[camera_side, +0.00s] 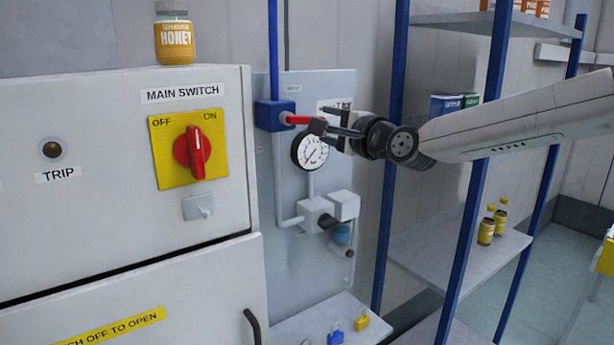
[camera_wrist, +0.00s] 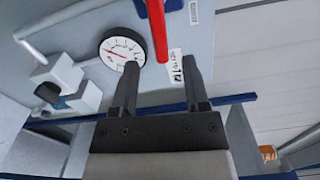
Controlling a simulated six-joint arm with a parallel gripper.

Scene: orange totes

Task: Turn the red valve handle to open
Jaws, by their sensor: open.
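The red valve handle (camera_side: 297,119) sticks out to the right from a blue valve body (camera_side: 273,115) on the grey wall panel. In the wrist view the red handle (camera_wrist: 158,30) comes down from the top, and its free end lies between the fingertips as seen from the wrist. My gripper (camera_side: 322,128) is at the handle's right end in the side view. In the wrist view my gripper (camera_wrist: 160,65) is open, with one finger on either side of the handle's end. Contact cannot be told.
A round pressure gauge (camera_side: 310,151) sits just below the handle, close to my fingers. Pipes and a grey fitting (camera_side: 315,212) are lower on the panel. A switch cabinet (camera_side: 95,200) stands left. Blue shelf posts (camera_side: 484,130) stand right, beside and behind my arm.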

